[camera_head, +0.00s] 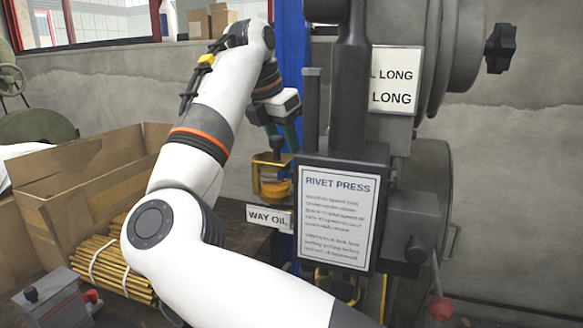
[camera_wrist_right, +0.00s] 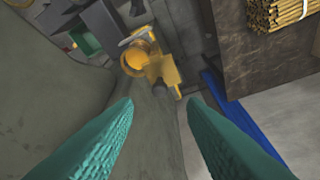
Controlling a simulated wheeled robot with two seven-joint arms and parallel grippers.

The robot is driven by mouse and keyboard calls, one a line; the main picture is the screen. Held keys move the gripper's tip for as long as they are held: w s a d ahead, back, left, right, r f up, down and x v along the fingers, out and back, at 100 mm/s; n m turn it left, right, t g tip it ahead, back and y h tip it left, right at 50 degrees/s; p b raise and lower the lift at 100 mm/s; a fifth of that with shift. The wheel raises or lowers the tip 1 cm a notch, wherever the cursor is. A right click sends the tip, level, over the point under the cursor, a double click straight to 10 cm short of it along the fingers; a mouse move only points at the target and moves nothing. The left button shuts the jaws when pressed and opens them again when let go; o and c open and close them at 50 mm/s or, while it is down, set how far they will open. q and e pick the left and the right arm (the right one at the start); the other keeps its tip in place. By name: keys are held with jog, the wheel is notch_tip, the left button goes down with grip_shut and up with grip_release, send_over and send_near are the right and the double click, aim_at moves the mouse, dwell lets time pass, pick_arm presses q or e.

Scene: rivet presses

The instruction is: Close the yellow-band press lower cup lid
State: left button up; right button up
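The rivet press (camera_head: 345,160) stands at the centre of the head view. A yellow cup (camera_head: 272,182) in a yellow frame sits beside it, above a "WAY OIL" label (camera_head: 269,216). More yellow shows low behind the press sign (camera_head: 338,284), partly hidden. My right gripper (camera_head: 282,134) is just above the upper yellow cup in the head view. In the right wrist view, its teal fingers (camera_wrist_right: 160,100) are spread with nothing between them. A round yellow part (camera_wrist_right: 136,58) and a yellow bracket (camera_wrist_right: 164,76) lie beyond the fingertips. I cannot tell the lid's position. My left gripper is not in view.
A blue post (camera_head: 291,45) rises behind the press. A black knob (camera_head: 501,47) and a red-tipped lever (camera_head: 440,307) stick out at right. My right arm covers part of the bench.

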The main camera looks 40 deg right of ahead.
jog(key=x, duration=0.6)
jog(key=shift+c, duration=0.6)
grip_shut()
